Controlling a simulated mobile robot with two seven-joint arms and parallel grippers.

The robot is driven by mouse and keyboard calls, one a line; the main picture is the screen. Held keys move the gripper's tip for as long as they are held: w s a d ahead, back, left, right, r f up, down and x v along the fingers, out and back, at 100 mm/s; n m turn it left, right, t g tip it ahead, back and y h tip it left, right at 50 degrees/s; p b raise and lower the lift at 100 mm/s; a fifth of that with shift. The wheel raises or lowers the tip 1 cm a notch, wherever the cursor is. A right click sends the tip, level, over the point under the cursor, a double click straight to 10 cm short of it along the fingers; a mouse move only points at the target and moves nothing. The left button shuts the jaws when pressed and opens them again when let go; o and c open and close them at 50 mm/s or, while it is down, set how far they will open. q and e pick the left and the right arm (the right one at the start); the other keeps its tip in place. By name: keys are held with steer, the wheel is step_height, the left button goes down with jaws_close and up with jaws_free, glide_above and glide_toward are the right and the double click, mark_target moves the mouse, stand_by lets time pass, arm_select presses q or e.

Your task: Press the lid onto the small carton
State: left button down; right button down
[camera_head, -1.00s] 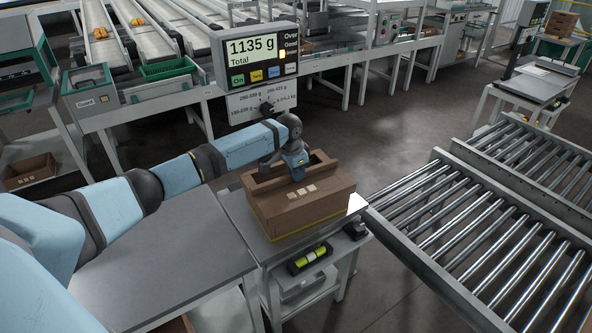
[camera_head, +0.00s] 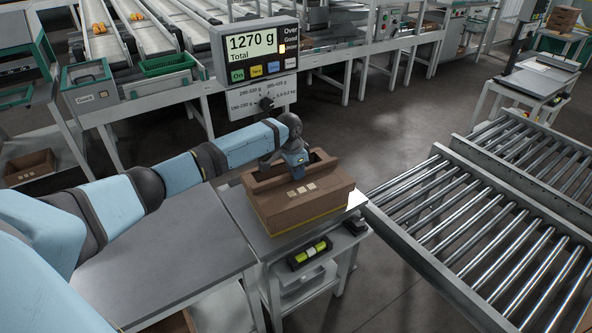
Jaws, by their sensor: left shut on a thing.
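The brown cardboard carton (camera_head: 308,217) sits on the scale table (camera_head: 228,206) below the display. Its top has raised edges and a dark recess, and small pale labels show on it. I cannot make out where a separate lid ends and the carton begins. My left gripper (camera_head: 297,173) points down into the top of the carton, between the raised edges. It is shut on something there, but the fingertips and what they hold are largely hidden. My right gripper is not in view.
The display (camera_head: 253,52) reads 1270 g and stands behind the carton. A roller conveyor (camera_head: 470,225) lies to the right. A grey table (camera_head: 160,265) stands to the left. A yellow-green item (camera_head: 309,252) lies on a shelf below the carton.

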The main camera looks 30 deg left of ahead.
arm_select(q)
steer(key=shift+f, duration=0.5)
stand_by(0.3)
steer(key=c, duration=0.9)
jaws_free()
steer(key=shift+c, duration=0.2)
steer(key=c, duration=0.3)
steer(key=shift+r, duration=0.1)
